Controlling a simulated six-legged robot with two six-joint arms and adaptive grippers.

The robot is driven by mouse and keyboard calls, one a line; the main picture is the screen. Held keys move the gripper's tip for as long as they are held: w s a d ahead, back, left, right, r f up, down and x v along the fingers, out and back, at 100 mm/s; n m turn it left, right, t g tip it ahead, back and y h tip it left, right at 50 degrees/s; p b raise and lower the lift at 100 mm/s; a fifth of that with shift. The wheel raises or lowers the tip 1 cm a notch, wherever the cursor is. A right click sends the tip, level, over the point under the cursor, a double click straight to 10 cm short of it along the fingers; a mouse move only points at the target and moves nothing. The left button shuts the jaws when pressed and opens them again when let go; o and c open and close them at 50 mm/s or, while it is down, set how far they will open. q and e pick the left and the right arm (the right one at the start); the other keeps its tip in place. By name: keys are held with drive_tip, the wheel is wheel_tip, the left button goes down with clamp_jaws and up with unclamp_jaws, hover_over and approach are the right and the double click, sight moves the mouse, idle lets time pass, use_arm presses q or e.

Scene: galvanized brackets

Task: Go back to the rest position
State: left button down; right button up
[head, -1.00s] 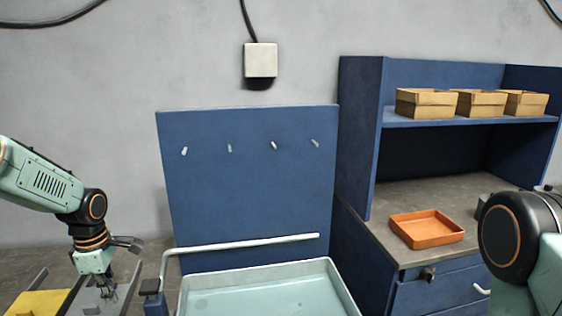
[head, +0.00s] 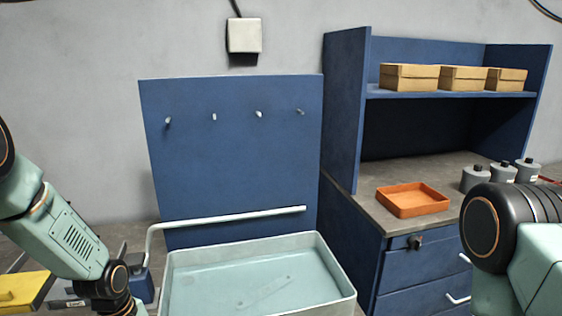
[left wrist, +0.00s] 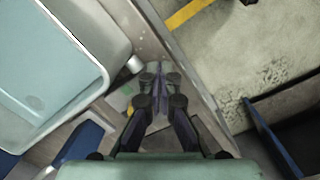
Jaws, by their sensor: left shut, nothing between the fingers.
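My left arm (head: 70,240) comes in from the left of the head view and bends down past the bottom edge, so its gripper is out of that picture. In the left wrist view my left gripper (left wrist: 158,78) is shut, its dark fingertips together with nothing between them. It points down past the rim of the pale green basin. My right arm (head: 500,235) shows at the right edge of the head view, with its gripper out of sight.
A pale green basin (head: 352,293) stands low in the middle, before a blue pegboard (head: 235,160). A blue workbench (head: 345,190) at right holds an orange tray (head: 413,200) and grey canisters (head: 502,173). Boxes (head: 410,77) sit on its shelf. Something yellow (head: 22,290) is at lower left.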

use_arm(q)
drive_tip(key=s+d+f+m+b, duration=0.4)
drive_tip(key=s+f, duration=0.3)
drive_tip(key=f, duration=0.2)
drive_tip(key=s+d+f+m+b, duration=0.35)
drive_tip(key=s+f, duration=0.25)
drive_tip(key=f, duration=0.2)
drive_tip(key=s+d+f+m+b, duration=0.1)
drive_tip(key=s+f+m+b, duration=0.2)
drive_tip(key=s, duration=0.4)
drive_tip(key=s+f+m+y+b, duration=0.1)
drive_tip(key=s+f+m+b, duration=0.2)
drive_tip(key=s, duration=0.4)
drive_tip(key=f+b, duration=0.1)
drive_tip(key=b, duration=0.1)
drive_tip(key=shift+d+f+m+b, duration=0.3)
drive_tip(key=shift+d+m, duration=0.05)
drive_tip(key=shift+d, duration=0.05)
use_arm(e)
wheel_tip(320, 180, down, 18)
drive_tip(key=shift+r, duration=0.2)
drive_tip(key=shift+w, duration=0.1)
use_arm(q)
drive_tip(key=shift+s+a, duration=0.1)
use_arm(e)
drive_tip(key=shift+w+a, duration=0.1)
